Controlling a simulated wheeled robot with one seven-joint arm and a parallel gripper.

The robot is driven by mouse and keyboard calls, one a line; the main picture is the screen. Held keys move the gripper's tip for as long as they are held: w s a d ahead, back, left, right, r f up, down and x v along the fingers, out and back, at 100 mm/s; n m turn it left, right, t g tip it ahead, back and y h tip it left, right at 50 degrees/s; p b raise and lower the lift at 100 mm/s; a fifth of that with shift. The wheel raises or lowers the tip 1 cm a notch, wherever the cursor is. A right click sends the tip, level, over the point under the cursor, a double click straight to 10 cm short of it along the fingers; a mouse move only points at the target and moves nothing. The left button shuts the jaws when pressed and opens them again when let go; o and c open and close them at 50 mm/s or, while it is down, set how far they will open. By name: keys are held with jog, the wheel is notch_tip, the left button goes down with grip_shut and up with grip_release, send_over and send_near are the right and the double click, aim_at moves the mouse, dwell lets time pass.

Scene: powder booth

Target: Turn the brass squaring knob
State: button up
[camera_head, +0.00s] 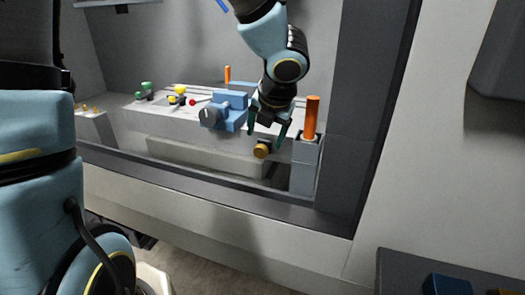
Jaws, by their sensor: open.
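The brass squaring knob (262,149) is a small round golden knob low in the booth, in front of the grey bench face and left of the grey post. My gripper (268,137) comes down from above with its two dark green-black fingers spread apart. The knob shows between the fingertips or just below them. The right finger is close to the knob. I cannot tell whether either finger touches it. The left finger is partly hard to make out against the dark wrist.
An orange cylinder (311,118) stands on the grey post (303,175) to the right. Small green, yellow and red pieces lie on the bench at left. The booth's front ledge (200,187) runs below.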

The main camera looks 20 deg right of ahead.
aim_at(261, 151)
jog(key=b+x, duration=0.1)
jog(key=x, duration=0.6)
jog(key=shift+w, duration=0.1)
jog(key=shift+c, duration=0.2)
grip_shut()
